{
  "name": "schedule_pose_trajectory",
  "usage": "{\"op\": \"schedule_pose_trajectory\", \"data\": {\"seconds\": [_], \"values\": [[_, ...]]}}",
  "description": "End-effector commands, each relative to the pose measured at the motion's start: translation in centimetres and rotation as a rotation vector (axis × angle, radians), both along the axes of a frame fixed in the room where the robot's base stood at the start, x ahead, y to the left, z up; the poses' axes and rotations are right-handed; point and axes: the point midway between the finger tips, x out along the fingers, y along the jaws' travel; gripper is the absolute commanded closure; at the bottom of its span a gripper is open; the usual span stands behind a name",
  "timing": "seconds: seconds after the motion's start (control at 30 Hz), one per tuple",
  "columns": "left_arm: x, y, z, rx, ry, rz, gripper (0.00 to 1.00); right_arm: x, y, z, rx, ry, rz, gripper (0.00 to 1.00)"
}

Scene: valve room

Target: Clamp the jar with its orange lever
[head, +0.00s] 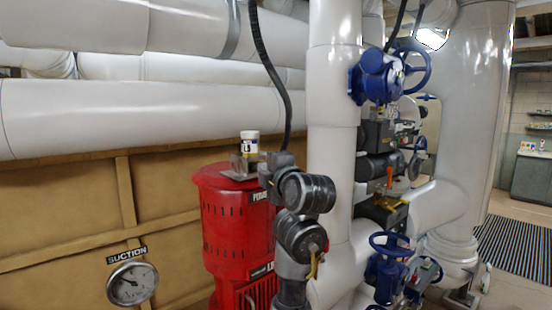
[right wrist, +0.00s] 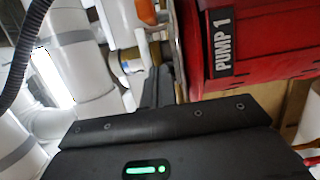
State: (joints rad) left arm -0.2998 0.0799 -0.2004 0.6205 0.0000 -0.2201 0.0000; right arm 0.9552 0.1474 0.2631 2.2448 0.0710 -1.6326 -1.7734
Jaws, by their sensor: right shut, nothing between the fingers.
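The jar (head: 249,137), with a white top and a yellowish band, stands upright on a grey fixture (head: 240,166) on top of the red pump (head: 226,205). My right gripper (head: 265,170) is just to the right of the jar and fixture, at about the height of the pump's top. In the right wrist view its dark fingers (right wrist: 161,88) are shut with nothing between them. An orange part (right wrist: 146,12), which looks like the lever's grip, shows at the top edge of that view beyond the fingertips. My left gripper is not in view.
The pump's PUMP 1 label (right wrist: 221,42) is close beside my right fingers. A thick white vertical pipe (head: 334,120) with blue valve wheels stands right of the pump. Another orange handle (head: 389,177) sits among these valves. A suction gauge (head: 132,283) is at lower left.

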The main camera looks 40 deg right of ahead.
Motion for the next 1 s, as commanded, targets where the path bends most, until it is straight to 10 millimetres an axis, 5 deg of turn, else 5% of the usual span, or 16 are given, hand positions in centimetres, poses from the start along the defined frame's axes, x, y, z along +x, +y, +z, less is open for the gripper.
{"op": "schedule_pose_trajectory", "data": {"seconds": [0.07,0.43,1.0], "values": [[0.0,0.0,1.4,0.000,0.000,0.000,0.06,1.7,-0.4,0.3,0.005,0.005,0.001,1.00],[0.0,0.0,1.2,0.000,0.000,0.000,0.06,1.2,-3.9,0.1,0.003,-0.003,0.000,1.00],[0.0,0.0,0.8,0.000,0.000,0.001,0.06,1.3,-4.3,-0.1,0.000,-0.002,0.004,1.00]]}}
